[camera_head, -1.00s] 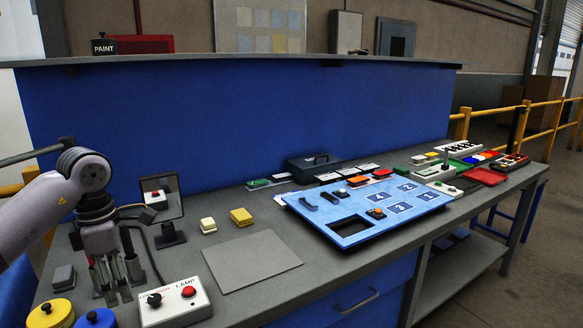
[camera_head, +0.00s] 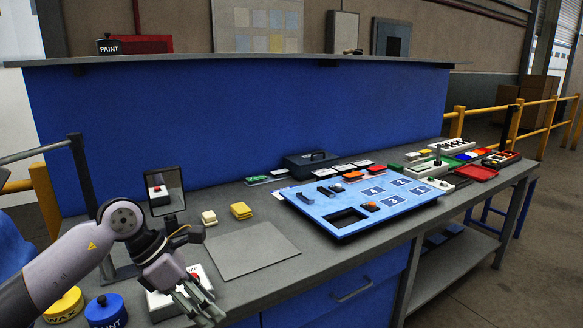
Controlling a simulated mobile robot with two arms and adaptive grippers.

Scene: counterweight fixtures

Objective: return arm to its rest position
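My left gripper (camera_head: 200,303) is at the lower left in the head view, over the front of the grey bench (camera_head: 290,217). Its fingers point down and to the right, with gaps between them, and I see nothing held. It hides much of the white lamp box (camera_head: 163,303) with the red button (camera_head: 194,279); I cannot tell whether it touches the box. My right gripper is not in view.
A blue numbered board (camera_head: 330,227) lies mid-bench, with a flat grey plate (camera_head: 250,250) to its left. Yellow blocks (camera_head: 241,210) and a small mirror (camera_head: 166,190) stand behind. Yellow (camera_head: 66,304) and blue (camera_head: 106,312) tins stand at the lower left.

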